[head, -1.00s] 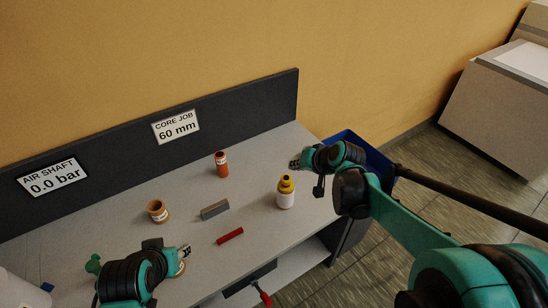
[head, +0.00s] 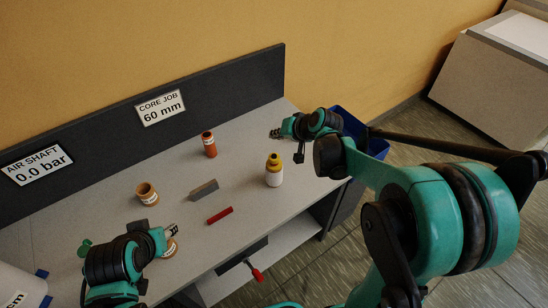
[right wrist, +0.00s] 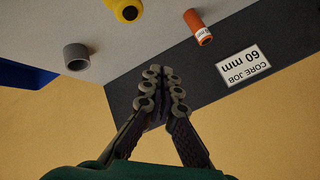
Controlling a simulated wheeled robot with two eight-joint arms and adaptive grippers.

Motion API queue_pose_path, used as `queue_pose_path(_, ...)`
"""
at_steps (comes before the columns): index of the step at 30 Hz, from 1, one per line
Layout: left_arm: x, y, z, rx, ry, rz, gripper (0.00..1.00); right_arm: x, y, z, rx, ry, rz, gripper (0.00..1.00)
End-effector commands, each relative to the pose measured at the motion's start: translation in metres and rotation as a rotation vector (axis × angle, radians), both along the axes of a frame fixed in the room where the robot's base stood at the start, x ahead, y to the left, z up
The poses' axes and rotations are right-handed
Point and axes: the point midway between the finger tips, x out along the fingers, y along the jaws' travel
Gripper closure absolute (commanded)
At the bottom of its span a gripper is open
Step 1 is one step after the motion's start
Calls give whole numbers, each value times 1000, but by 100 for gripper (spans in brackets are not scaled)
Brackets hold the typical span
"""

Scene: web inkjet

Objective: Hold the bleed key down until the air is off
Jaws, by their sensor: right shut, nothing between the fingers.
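The air shaft sign (head: 37,164) on the dark back panel reads 0.0 bar in the head view. I cannot tell for certain which thing is the bleed key; a red bar (head: 220,216) lies on the bench and a red handle (head: 256,275) hangs below its front edge. My right gripper (head: 277,133) is shut and empty, above the bench's far right part, beyond the yellow-capped bottle (head: 274,177). Its closed fingers also show in the right wrist view (right wrist: 160,72). My left gripper (head: 172,228) is over the near left bench, close to a tan core (head: 171,248); its jaw opening is unclear.
On the bench (head: 245,194) stand an orange cylinder (head: 209,145), a tan ring (head: 147,194) and a grey block (head: 203,189). A grey ring (right wrist: 76,57) shows in the right wrist view. A blue bin (head: 374,148) stands beyond the bench's right end.

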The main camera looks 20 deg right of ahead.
Motion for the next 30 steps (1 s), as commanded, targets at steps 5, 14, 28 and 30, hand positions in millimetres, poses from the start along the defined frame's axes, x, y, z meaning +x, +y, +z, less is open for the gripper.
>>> queue_pose_path(5,0,0,-24,0,0,0,60,0,0,-30,0,0,0,100)
queue_pose_path(14,0,0,-54,0,0,0,60,0,0,-66,0,0,0,100)
queue_pose_path(28,0,0,-55,0,0,0,60,0,0,-69,0,0,0,100)
queue_pose_path(30,0,0,-55,0,0,0,60,0,0,-69,0,0,0,100)
